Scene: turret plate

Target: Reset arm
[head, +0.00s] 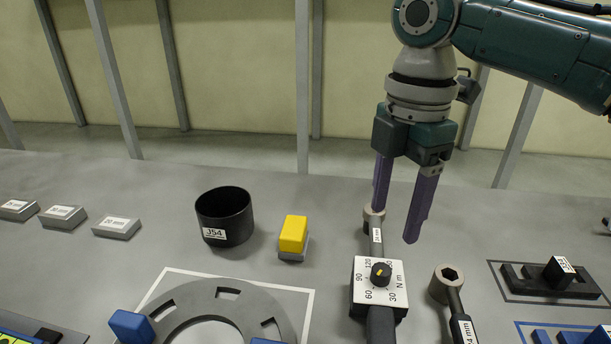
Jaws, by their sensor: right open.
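My right gripper (395,213) hangs from the right arm with its purple fingers pointing down and spread apart, empty. It is above the table, by the shaft of the torque wrench. The torque wrench (364,290) has a white dial plate with a black knob and a socket end at the far side. My left gripper is out of view.
A black cup (223,222) labelled J54 and a yellow block (293,234) on a grey base stand left of the wrench. A ring plate (185,308) lies in front. A socket wrench (449,283) and a black fixture (535,280) are at right. Labelled grey blocks (62,217) sit at left.

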